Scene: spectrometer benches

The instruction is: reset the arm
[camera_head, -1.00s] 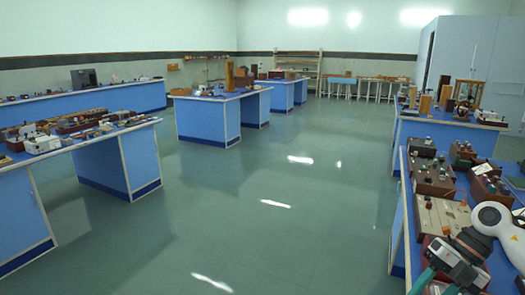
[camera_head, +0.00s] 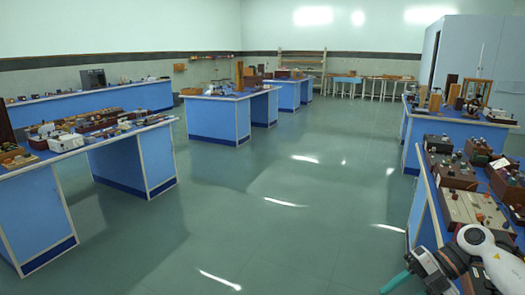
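My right arm comes in at the lower right corner, white with a dark wrist. Its gripper (camera_head: 398,283) has a teal finger pointing down and left at the bottom edge. Only one finger shows clearly, so I cannot tell how far the gripper is open, and I see nothing held in it. The gripper is beside the near right bench (camera_head: 424,222), in front of its left edge. My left arm and gripper are not in view.
The near right bench carries wooden instrument boxes (camera_head: 472,207). Another blue bench (camera_head: 430,131) with instruments stands behind it. Benches with equipment stand at the left (camera_head: 130,165) and in the middle (camera_head: 213,119). The green floor (camera_head: 270,225) between them is clear.

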